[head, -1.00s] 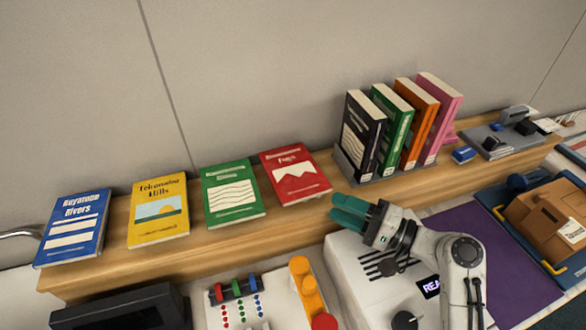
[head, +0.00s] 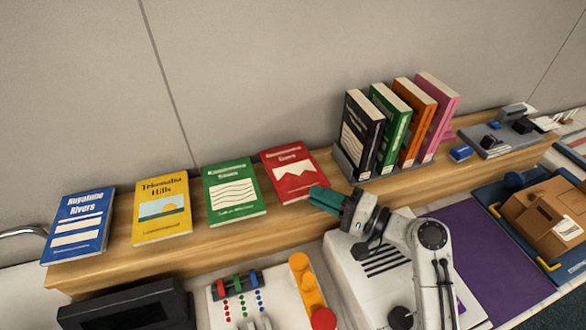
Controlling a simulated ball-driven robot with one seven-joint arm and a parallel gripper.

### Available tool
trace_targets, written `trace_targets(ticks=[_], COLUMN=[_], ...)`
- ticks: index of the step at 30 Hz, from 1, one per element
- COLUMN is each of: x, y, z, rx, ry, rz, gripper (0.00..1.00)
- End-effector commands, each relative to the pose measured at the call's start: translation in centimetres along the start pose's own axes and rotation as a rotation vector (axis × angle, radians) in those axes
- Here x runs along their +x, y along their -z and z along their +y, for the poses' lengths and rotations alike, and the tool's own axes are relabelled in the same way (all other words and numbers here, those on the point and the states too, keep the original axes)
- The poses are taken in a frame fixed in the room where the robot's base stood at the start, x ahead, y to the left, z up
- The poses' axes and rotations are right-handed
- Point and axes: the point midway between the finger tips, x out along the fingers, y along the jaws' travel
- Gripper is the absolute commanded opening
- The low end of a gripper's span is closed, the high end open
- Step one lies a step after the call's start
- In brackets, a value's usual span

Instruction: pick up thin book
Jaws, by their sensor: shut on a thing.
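A thin red book (head: 293,171) with a white mountain shape on its cover lies on the wooden shelf, the rightmost of the books lying in a row. My gripper (head: 318,196), with teal fingers, is shut on the red book at its lower right edge. The fingers hide that corner, and I see no clear gap between the book and the shelf. A green book (head: 234,193), a yellow book (head: 162,210) and a blue book (head: 78,227) lie to its left, apart from each other.
A rack (head: 347,168) of upright black, green, orange and pink books stands right of the gripper. The wooden shelf (head: 240,235) runs along the wall. Below are a panel with coloured sliders (head: 237,284), a dark box (head: 125,309) and a brown carton (head: 545,215).

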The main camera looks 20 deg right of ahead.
Motion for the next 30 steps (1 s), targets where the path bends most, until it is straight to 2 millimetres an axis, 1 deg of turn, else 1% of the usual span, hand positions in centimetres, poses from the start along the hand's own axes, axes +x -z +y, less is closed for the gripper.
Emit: trace_targets(ticks=[1,2,3,16,19,23,27,29,30], x=[0.0,0.0,0.0,0.0,0.0,0.0,0.0,-0.6,-1.0], y=[0.0,0.0,0.0,0.0,0.0,0.0,0.0,-0.6,-1.1], z=[0.0,0.0,0.1,0.0,-0.3,-1.2,-3.2,-4.0,-4.8], rx=[0.001,0.001,0.001,0.0,-0.001,-0.002,-0.005,-0.004,-0.005], ry=[-0.001,-0.001,-0.001,0.0,0.0,0.001,0.003,0.001,0.001], rz=[0.0,0.0,0.0,0.0,0.0,-0.001,0.0,0.0,0.0], gripper=[0.03,0.0,0.0,0.0,0.0,0.0,0.0,0.0,0.0])
